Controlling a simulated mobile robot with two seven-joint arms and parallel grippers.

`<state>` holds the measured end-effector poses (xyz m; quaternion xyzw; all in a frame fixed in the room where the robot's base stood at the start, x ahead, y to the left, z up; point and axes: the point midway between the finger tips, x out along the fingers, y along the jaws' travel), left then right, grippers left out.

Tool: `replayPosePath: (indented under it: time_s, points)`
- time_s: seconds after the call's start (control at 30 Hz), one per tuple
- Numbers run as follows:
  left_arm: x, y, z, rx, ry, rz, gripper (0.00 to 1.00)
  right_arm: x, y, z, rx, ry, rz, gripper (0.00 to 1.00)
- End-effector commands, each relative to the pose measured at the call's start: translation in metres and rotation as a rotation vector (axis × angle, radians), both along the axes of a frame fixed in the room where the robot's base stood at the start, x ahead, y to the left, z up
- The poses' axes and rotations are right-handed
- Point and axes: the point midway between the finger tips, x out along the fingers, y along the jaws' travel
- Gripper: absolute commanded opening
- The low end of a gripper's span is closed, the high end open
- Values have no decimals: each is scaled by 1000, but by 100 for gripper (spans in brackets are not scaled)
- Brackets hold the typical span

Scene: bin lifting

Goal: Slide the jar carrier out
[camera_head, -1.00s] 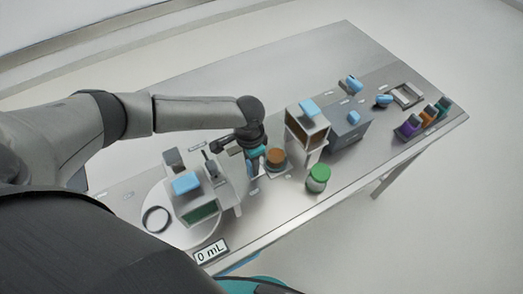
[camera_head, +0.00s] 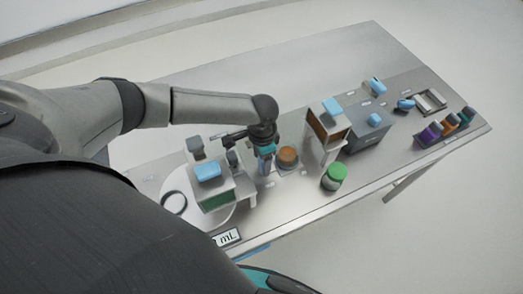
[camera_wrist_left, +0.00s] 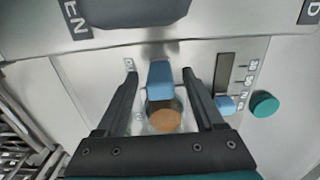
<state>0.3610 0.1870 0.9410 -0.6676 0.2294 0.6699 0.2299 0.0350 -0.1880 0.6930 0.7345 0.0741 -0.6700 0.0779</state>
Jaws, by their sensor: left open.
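A jar with a brown-orange lid (camera_head: 287,155) stands on a small pale base (camera_head: 288,173) near the middle of the table. It also shows in the left wrist view (camera_wrist_left: 166,121). A blue block-shaped handle (camera_wrist_left: 160,82) lies right beside the jar; it looks like part of the jar carrier, but the join is hidden. My left gripper (camera_head: 266,165) points down just left of the jar. In the left wrist view its open fingers (camera_wrist_left: 160,74) are on either side of the blue handle, with a gap showing on both sides. My right gripper is not in view.
A white device with a blue top (camera_head: 208,171) stands at left beside a black ring (camera_head: 173,202). A brown-fronted stand (camera_head: 327,126), a grey box (camera_head: 366,136) and a green-lidded jar (camera_head: 334,177) are to the right. Coloured vials (camera_head: 430,133) stand at the right end. The table's back is clear.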

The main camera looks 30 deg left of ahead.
Motion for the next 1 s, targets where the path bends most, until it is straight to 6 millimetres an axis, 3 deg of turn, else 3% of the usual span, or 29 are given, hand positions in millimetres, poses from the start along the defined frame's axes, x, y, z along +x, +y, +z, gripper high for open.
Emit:
replayPosePath:
  time_s: [0.27,0.7,1.0]
  points:
    - [1,-1,19,-3,-4,-1,70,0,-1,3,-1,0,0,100]
    - [2,0,114,0,-4,-1,70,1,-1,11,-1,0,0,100]
    - [1,0,150,1,0,0,70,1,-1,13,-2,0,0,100]
